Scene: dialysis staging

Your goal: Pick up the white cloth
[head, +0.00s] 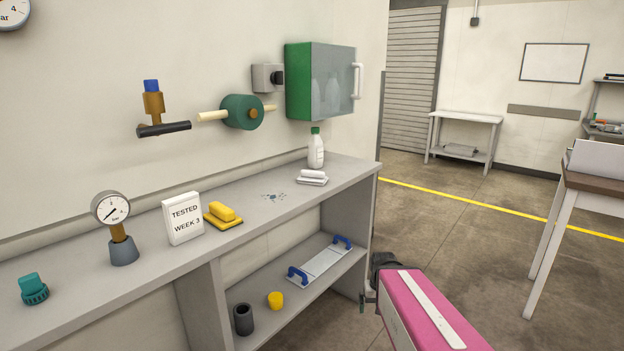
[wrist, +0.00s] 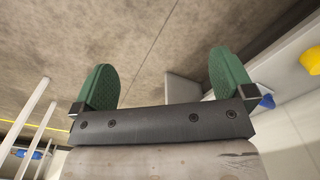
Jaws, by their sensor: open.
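The white cloth (head: 312,177) lies folded on the grey counter (head: 345,170), towards its right end, in front of a white bottle with a green cap (head: 315,148). The cloth does not show in the wrist view. My gripper is in the wrist view (wrist: 165,85), with two green finger pads wide apart and nothing between them. In the head view my pink and white arm is at the bottom right, off the counter's right end and below the cloth. The fingers are hardly visible there.
Dark spots (head: 275,197) mark the counter left of the cloth. A yellow sponge-like block (head: 222,212), a sign (head: 183,218) and a gauge (head: 112,212) stand further left. A green cabinet (head: 318,82) hangs above. The lower shelf holds a blue-handled tray (head: 320,262).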

